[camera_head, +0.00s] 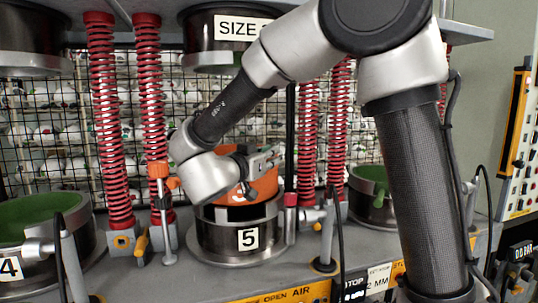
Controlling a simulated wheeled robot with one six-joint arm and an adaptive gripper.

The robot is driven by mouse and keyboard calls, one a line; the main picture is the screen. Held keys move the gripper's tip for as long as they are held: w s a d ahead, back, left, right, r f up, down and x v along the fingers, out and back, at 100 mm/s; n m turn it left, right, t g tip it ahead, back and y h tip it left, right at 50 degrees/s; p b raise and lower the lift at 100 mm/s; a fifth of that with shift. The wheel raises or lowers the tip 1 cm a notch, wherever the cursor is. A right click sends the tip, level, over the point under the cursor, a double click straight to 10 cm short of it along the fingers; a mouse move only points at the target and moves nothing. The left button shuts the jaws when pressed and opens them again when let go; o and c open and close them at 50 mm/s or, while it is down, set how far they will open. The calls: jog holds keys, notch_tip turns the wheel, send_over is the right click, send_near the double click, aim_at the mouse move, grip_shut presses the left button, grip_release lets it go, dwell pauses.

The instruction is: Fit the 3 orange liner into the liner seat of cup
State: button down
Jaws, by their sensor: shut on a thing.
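An orange liner (266,190) is at the metal cup marked 5 (210,238), in the middle of the camera_head view. The liner looks roughly level over the cup's opening. A dark gap shows under part of its lower edge, and I cannot tell whether it touches the seat. My wrist hides the liner's left side and part of the cup's rim.
A cup marked 4 (85,243) with a green lining stands at the left, and another green-lined cup (372,206) stands behind at the right. Red springs (110,120) and clamp posts (325,235) flank the middle cup. An upper press die (205,45) hangs above.

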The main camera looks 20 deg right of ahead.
aim_at(269, 188)
jog(key=shift+f, duration=1.35)
jog(key=shift+f, duration=1.65)
jog(key=shift+f, duration=1.55)
jog(key=c, duration=1.4)
grip_release()
jog(key=shift+o, duration=0.2)
jog(key=shift+f, duration=0.1)
